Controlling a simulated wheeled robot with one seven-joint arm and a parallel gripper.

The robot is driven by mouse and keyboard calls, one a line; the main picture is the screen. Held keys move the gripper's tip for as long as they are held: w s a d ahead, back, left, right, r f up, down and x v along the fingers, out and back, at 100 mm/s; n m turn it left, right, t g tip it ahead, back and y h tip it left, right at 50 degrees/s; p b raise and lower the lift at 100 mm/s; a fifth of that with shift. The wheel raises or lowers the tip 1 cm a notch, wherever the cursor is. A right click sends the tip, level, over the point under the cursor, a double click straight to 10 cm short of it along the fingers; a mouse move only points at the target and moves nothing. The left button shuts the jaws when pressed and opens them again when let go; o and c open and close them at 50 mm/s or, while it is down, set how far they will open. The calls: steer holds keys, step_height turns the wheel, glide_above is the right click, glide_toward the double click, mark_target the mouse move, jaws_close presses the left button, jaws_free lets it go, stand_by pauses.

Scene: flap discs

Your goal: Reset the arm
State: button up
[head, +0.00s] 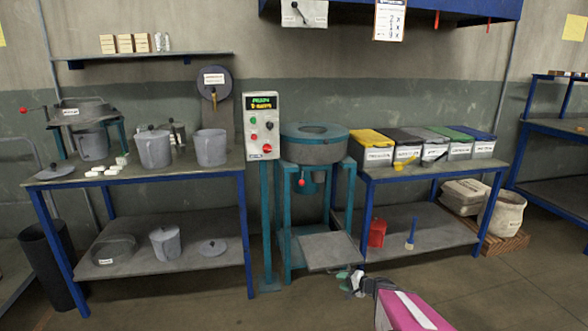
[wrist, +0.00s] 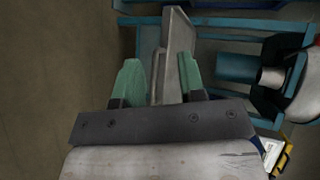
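My gripper (head: 349,277) shows low in the head view, in front of the teal-framed machine (head: 315,145). In the wrist view its two green fingertips (wrist: 162,80) stand apart. My arm, with a pink and white link (head: 410,312), comes in from the bottom edge of the head view.
The left bench (head: 130,180) holds grey jugs; the right bench (head: 430,171) holds lidded bins (head: 373,154). A control box (head: 262,125) stands between. Open floor (head: 490,285) lies right.

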steer(key=s+a+r+n+g+h, duration=0.3)
steer(key=s+a+r+n+g, duration=0.3)
steer(key=s+g, duration=0.15)
steer(key=s+d+r+n+g+h, duration=0.1)
steer(key=s+d+r+h, duration=0.3)
steer(key=s+r+h, duration=0.2)
steer(key=shift+d+r+h, duration=0.3)
steer(key=shift+r+h, duration=0.05)
steer(key=shift+h, duration=0.45)
